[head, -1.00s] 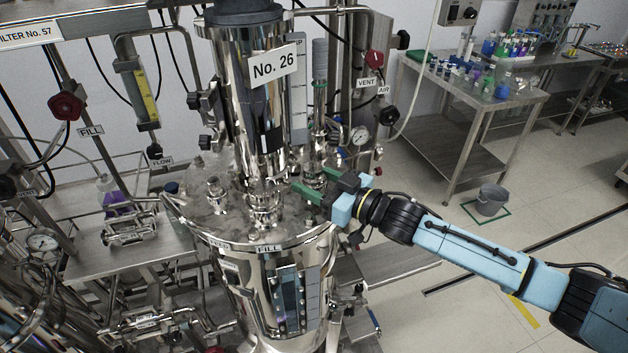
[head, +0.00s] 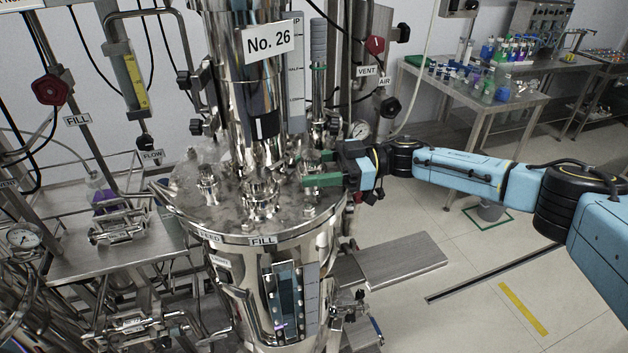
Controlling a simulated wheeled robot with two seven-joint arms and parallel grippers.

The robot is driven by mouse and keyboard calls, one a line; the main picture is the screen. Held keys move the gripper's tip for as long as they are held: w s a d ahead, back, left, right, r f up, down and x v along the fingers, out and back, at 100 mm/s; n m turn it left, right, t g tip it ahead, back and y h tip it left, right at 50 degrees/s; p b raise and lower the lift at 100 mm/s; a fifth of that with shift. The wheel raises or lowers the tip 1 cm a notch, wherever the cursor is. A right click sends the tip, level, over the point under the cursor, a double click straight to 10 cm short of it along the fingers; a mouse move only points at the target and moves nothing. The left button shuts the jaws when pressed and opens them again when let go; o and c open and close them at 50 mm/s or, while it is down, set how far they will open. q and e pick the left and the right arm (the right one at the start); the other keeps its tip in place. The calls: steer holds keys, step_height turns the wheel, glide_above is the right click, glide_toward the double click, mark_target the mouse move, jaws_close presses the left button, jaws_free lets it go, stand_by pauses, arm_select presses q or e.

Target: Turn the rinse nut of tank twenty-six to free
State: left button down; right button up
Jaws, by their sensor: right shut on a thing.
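Tank twenty-six (head: 205,232) is a polished steel vessel with a "No. 26" plate (head: 268,42) on its upper column. Several steel fittings stand on its round lid. My right gripper (head: 312,169), with green fingers, reaches in from the right over the lid's right side. It is shut on a small steel fitting there, which I take for the rinse nut. The fingers hide most of this nut, and I cannot read its marking or its turned position. My left gripper is not in view.
A "FILL" label (head: 263,240) is on the lid's front rim. A steel bench (head: 420,75) with glassware is at the back right.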

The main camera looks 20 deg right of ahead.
steer(key=shift+n+g+b, duration=0.7)
steer(key=shift+g+b, duration=0.2)
steer(key=shift+g, duration=0.2)
steer(key=shift+r, duration=0.1)
steer(key=o, duration=1)
steer(key=shift+a, duration=0.1)
steer(key=shift+w+d+b, duration=0.2)
steer(key=shift+d+b, duration=0.9)
steer(key=shift+d, duration=2.25)
steer(key=shift+w+d+b, duration=0.15)
steer(key=shift+d+b, duration=0.95)
steer(key=shift+d, duration=2.25)
